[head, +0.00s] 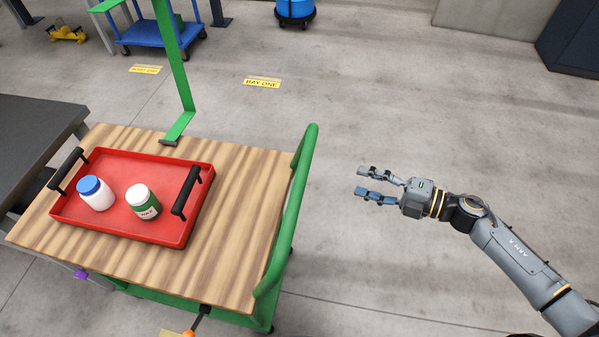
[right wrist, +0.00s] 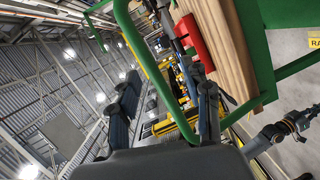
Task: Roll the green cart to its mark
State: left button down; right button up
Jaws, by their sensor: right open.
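The green cart (head: 255,172) has a wooden top, a green push handle (head: 299,195) on its right side and a green post at its far side. My right gripper (head: 365,182) is open and empty, to the right of the handle and apart from it. In the right wrist view the green handle (right wrist: 150,70) passes beyond my open fingers (right wrist: 165,103). A yellow floor mark reading BAY ONE (head: 262,83) lies beyond the cart. What looks like my left gripper (right wrist: 297,122) shows small at the right of the wrist view; its jaws are unclear.
A red tray (head: 130,220) on the cart holds a blue-lidded jar (head: 96,194) and a green-labelled jar (head: 143,203). A grey table (head: 30,130) stands close at left. Another yellow floor label (head: 145,69) and a blue cart (head: 150,35) are farther back. The floor at right is clear.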

aim_at(303, 182)
jog(key=s+a+r+n+g, duration=0.3)
jog(key=s+r+n+g, duration=0.1)
jog(key=s+r+n, duration=0.1)
jog(key=shift+y, duration=0.3)
jog(key=p+x, duration=0.1)
jog(key=x, duration=0.3)
jog(key=p+x, duration=0.2)
jog(key=x, duration=0.2)
jog(key=p+x, duration=0.2)
jog(key=x, duration=0.2)
jog(key=shift+w+a, duration=0.2)
jog(key=shift+w, duration=0.25)
jog(key=shift+w+a+f, duration=0.1)
jog(key=shift+a+f, duration=0.1)
jog(key=shift+a, duration=0.25)
grip_shut()
